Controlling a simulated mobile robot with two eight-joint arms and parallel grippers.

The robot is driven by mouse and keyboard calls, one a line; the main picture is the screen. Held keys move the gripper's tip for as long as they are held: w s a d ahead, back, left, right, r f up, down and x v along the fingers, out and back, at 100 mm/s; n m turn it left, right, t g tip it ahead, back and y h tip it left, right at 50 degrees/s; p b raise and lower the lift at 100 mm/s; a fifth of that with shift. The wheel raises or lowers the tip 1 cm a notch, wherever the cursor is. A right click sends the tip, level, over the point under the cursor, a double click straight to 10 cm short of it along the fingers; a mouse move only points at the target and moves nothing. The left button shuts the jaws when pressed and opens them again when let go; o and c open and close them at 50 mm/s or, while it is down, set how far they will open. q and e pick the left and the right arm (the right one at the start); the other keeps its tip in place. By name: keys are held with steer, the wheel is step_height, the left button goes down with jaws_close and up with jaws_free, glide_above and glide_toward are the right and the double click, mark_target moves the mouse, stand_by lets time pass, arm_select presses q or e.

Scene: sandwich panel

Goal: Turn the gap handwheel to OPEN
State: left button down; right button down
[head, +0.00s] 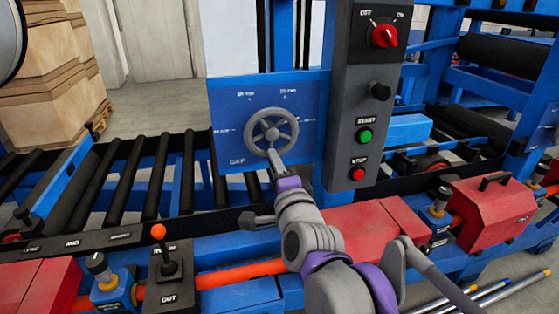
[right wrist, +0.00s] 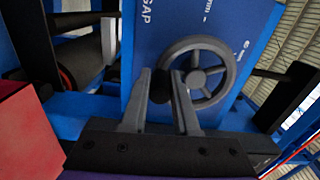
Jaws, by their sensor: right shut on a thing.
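The gap handwheel (head: 272,131) is a grey spoked wheel on a blue panel (head: 226,100) marked GAP. In the right wrist view the wheel (right wrist: 197,79) shows at an angle with its spokes and hub. My right gripper (head: 273,160) is at the lower edge of the wheel. In the right wrist view my right gripper (right wrist: 162,80) is shut on the wheel's dark knob (right wrist: 160,92), with one finger on each side. The small scale marks on the panel are too blurred to read fully. My left gripper is not in view.
A grey control post (head: 360,90) with a red rotary switch (head: 385,37), a black knob, and green and red buttons stands right of the wheel. Black rollers (head: 150,175) lie to the left. A lever box (head: 170,270) marked OUT and red housings (head: 490,208) line the front.

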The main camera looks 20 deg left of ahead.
steer(key=shift+s+a+m, duration=0.2)
steer(key=shift+a+m, duration=0.05)
steer(key=shift+m, duration=0.35)
steer(key=c, duration=0.7)
jaws_free()
steer(key=shift+s, duration=0.1)
steer(key=p+v, duration=0.1)
steer(key=v, duration=0.9)
steer(key=shift+s+d+p, duration=0.25)
steer(key=shift+p, duration=0.15)
